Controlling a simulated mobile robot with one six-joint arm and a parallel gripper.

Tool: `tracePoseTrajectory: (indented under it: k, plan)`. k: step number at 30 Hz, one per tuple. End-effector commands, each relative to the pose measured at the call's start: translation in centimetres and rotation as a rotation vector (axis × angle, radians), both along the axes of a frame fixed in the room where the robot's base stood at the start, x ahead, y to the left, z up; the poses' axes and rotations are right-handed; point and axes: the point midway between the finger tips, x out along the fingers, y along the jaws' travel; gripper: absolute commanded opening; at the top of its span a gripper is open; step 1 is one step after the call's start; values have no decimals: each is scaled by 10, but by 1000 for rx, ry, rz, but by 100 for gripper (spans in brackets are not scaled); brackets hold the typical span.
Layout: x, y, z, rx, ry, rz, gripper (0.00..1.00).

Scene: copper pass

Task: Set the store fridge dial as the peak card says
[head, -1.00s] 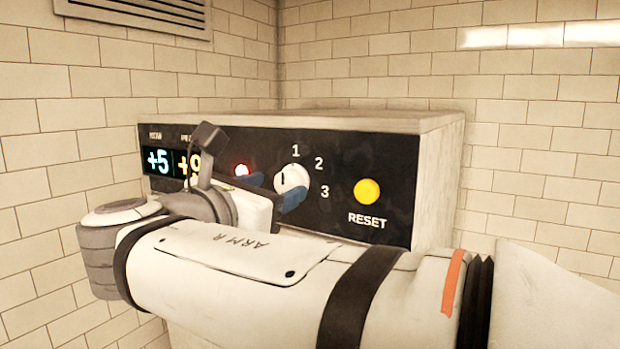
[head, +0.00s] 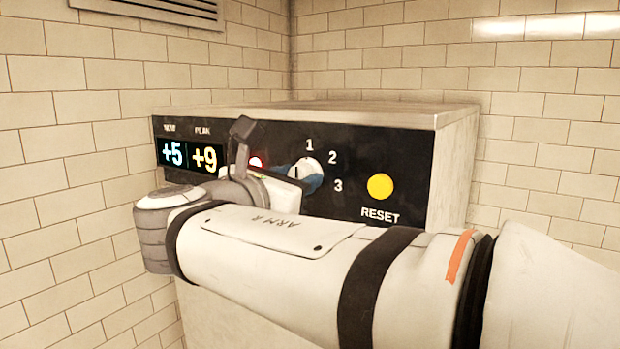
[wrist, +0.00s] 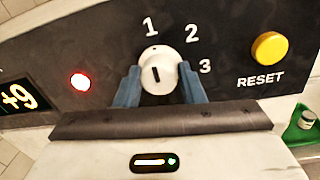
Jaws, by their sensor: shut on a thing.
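The white dial (head: 308,168) sits on the black front panel (head: 340,203) of the fridge unit, with 1, 2 and 3 around it. In the wrist view the dial (wrist: 161,62) has a dark mark standing nearly upright, roughly toward 1. My gripper (wrist: 160,84) has its blue fingers on both sides of the dial's lower half, shut on it. In the head view my gripper (head: 303,178) partly covers the dial. Two displays show +5 (head: 173,153) and, under PEAK, +9 (head: 206,157). I see no peak card.
A red lamp (wrist: 80,81) glows left of the dial. A yellow RESET button (head: 380,187) is to its right. Tiled walls stand behind and left, with a vent (head: 150,10) above. A green object (wrist: 303,130) with a small jar shows at the wrist view's right edge.

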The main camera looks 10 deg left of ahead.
Motion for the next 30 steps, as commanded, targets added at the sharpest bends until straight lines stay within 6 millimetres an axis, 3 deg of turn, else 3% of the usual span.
tracePoseTrajectory:
  k: [4,14,30]
  plan:
    - [-2,0,0,1,-1,8,13]
    - [-1,2,-3,51,-21,4,13]
    - [-1,2,-7,452,-190,6,13]
